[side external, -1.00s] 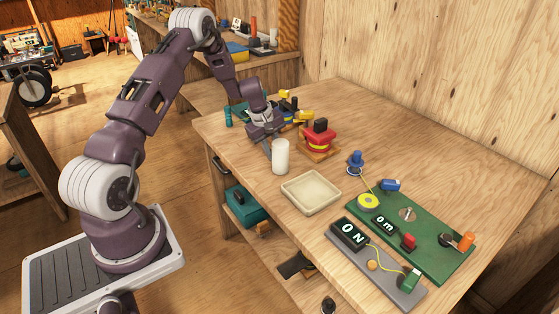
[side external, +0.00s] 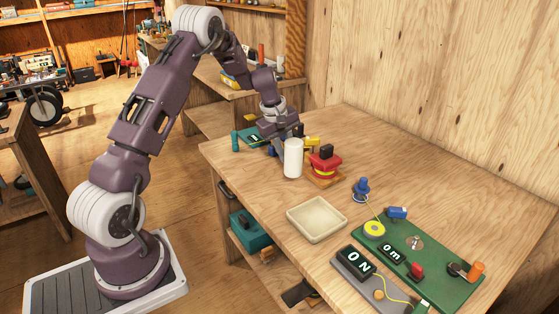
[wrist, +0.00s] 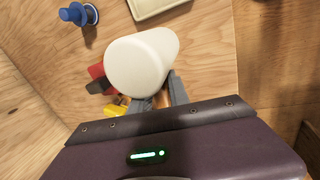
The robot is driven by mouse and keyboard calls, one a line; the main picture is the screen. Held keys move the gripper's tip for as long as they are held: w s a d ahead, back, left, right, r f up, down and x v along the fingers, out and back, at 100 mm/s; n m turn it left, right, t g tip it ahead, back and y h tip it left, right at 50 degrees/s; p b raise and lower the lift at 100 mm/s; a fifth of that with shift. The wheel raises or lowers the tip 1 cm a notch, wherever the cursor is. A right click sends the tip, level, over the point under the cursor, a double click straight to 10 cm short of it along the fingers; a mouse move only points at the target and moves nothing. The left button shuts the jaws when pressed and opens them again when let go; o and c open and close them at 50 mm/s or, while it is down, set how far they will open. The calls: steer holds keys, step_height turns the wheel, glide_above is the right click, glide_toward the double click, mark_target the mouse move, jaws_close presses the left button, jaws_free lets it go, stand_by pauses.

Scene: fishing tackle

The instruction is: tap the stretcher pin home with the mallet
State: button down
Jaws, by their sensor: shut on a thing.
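My gripper (wrist: 155,103) is shut on the mallet. The mallet's head looks like a plain white cylinder (side external: 293,157); it also fills the middle of the wrist view (wrist: 142,62). A small brown-orange part shows between my fingers behind the head, probably its handle; most of it is hidden. In the side view the head stands upright beside my fingers, left of a red block with a yellow band and black top (side external: 325,160). I cannot tell which piece is the stretcher pin.
A blue knobbed piece (side external: 361,189) stands right of the red block. An empty cream tray (side external: 317,218) lies in front. A green board (side external: 440,270) and a grey panel (side external: 360,285) with displays lie at the right.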

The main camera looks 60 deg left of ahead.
steer(key=w+d+m+h, duration=0.1)
steer(key=w+d+m, duration=0.15)
steer(key=d, duration=0.85)
steer(key=w+d+m, duration=0.1)
steer(key=d+m, duration=0.2)
steer(key=d, duration=0.8)
steer(key=s+d+f+m, duration=0.1)
steer(key=s+d+m, duration=0.1)
steer(key=d, duration=0.7)
steer(key=s+d+f+m+g+h, duration=0.1)
steer(key=s+d+f+m, duration=0.1)
steer(key=d, duration=0.8)
steer(key=shift+s+m, duration=0.3)
steer(key=shift+m, duration=0.35)
step_height(320, 180, down, 5)
steer(key=shift+r, duration=2.25)
